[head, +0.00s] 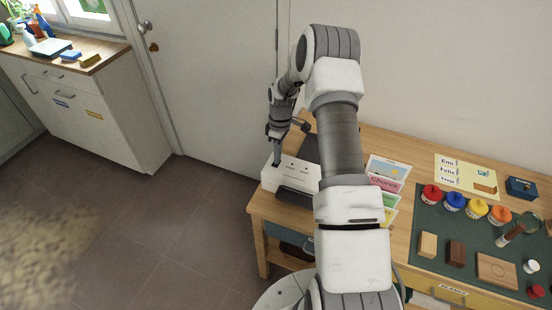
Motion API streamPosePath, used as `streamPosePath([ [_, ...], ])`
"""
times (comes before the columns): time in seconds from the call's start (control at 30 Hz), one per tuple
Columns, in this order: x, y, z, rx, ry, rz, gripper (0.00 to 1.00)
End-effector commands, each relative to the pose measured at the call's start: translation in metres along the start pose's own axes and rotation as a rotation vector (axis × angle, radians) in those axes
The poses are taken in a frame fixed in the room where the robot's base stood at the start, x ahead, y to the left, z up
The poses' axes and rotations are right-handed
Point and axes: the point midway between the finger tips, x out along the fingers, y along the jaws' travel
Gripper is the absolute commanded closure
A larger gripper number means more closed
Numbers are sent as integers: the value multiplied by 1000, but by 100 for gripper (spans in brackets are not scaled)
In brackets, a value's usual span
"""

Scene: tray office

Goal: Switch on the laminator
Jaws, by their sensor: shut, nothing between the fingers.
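The laminator (297,174) is a white box with a dark front part, on the left end of the wooden desk. Small dark marks show on its white top; I cannot tell which of them is a switch. My gripper (274,160) is shut and empty, pointing down at the laminator's back left corner. Its tips are at or just above the white top; I cannot tell whether they touch. My arm hides part of the desk to the right of the laminator.
A blue box (521,187) sits at the back right. A white cabinet (85,105) stands far left.

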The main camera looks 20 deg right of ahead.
Motion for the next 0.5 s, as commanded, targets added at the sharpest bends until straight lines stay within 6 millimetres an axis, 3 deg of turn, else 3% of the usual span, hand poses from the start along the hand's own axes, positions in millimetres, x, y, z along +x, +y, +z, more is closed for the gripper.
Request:
streamPosePath([
  [0.27, -3, -1, -1, -1, 1, 0, 100],
  [0.37, -12, 0, -1, -1, 1, 1, 100],
  [0.5, -38, 0, -1, 0, 2, 4, 100],
])
